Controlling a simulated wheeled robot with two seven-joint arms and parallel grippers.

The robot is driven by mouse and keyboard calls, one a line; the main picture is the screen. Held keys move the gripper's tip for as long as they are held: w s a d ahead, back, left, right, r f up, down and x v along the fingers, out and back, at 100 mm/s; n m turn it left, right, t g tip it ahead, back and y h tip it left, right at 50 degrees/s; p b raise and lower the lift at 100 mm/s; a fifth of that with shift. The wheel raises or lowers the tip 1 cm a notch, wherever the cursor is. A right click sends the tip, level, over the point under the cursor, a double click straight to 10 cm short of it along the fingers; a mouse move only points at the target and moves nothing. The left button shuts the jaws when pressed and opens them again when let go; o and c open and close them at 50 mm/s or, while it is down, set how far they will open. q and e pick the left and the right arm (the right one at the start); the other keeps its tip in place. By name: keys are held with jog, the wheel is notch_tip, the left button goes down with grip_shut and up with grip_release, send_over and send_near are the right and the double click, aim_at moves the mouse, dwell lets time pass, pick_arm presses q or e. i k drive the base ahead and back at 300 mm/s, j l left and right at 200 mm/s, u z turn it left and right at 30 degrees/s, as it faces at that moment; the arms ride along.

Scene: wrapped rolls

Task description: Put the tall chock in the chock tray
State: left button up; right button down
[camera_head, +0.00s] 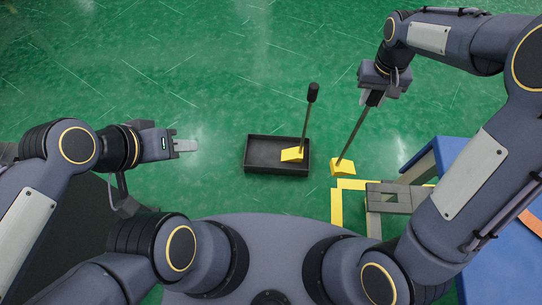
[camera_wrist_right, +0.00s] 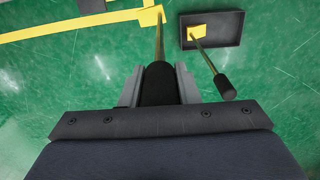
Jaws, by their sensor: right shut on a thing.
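A yellow chock (camera_head: 342,168) with a long thin rod and black handle hangs down from my right gripper (camera_head: 374,97), which is shut on the handle. In the right wrist view the black handle (camera_wrist_right: 158,85) is between the fingers and the yellow block (camera_wrist_right: 150,17) is at the far end. I cannot tell whether the block touches the floor. The dark chock tray (camera_head: 262,167) is on the floor to its left. Another yellow chock (camera_head: 291,155) with a shorter-looking handle is in the tray's right part. My left gripper (camera_head: 187,146) is left of the tray, its finger gap unclear.
Yellow tape (camera_head: 336,207) marks the green floor just below the held chock. A grey frame-like piece (camera_head: 390,203) and a blue structure (camera_head: 425,165) are at the right. The tray's left part is clear; the other chock's handle (camera_head: 312,93) rises between tray and right gripper.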

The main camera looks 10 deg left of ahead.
aim_at(263, 154)
jog(key=j+u, duration=0.15)
jog(key=u, duration=0.35)
jog(key=k+j+u, duration=0.1)
jog(key=u, duration=0.4)
jog(key=i+l+u, duration=0.1)
jog(key=i, duration=0.4)
